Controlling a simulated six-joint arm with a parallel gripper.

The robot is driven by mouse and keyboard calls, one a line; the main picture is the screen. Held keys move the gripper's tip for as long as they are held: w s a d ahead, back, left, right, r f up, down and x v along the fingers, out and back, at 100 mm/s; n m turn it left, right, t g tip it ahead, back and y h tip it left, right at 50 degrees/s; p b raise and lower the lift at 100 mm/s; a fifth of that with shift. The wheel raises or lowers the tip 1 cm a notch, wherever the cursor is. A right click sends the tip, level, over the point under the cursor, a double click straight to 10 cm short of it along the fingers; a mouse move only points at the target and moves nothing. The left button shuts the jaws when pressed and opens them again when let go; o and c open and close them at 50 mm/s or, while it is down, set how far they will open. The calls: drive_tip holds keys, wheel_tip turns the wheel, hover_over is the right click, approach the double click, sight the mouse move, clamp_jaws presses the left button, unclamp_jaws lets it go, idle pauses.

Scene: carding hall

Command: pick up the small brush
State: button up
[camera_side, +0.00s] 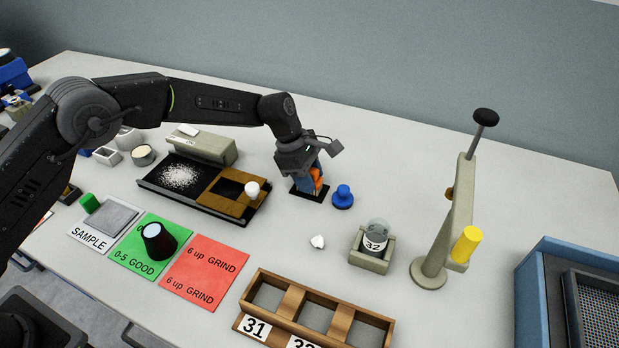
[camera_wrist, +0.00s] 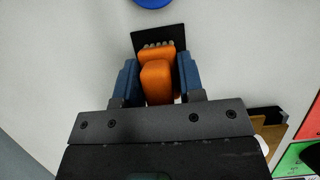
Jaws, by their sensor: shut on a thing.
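The small brush (camera_wrist: 157,80) has an orange body, with pale bristle tufts at its far end in the wrist view. My gripper (camera_wrist: 158,82) has its blue fingers on both sides of the orange body and is shut on it. In the side view, my gripper (camera_side: 311,183) points down over a black mat (camera_side: 301,194), and a bit of the orange brush (camera_side: 318,181) shows between the fingers. The mat also shows beyond the brush in the wrist view (camera_wrist: 172,36). I cannot tell whether the brush touches the mat.
A blue knobbed piece (camera_side: 343,197) stands close to the right of the mat. A black-and-brown tray (camera_side: 206,208) with white grains lies to the left. A cup holder (camera_side: 372,262), a beige stand (camera_side: 455,215) and a wooden rack (camera_side: 263,325) stand to the right and front.

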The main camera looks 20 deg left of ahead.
sight(312, 169)
drive_tip(key=shift+r, duration=0.65)
wheel_tip(312, 169, up, 3)
drive_tip(key=shift+f, duration=0.2)
drive_tip(key=a+r, duration=0.7)
drive_tip(key=a, duration=0.4)
drive_tip(key=shift+s+a, duration=0.35)
drive_tip(key=shift+s, duration=0.1)
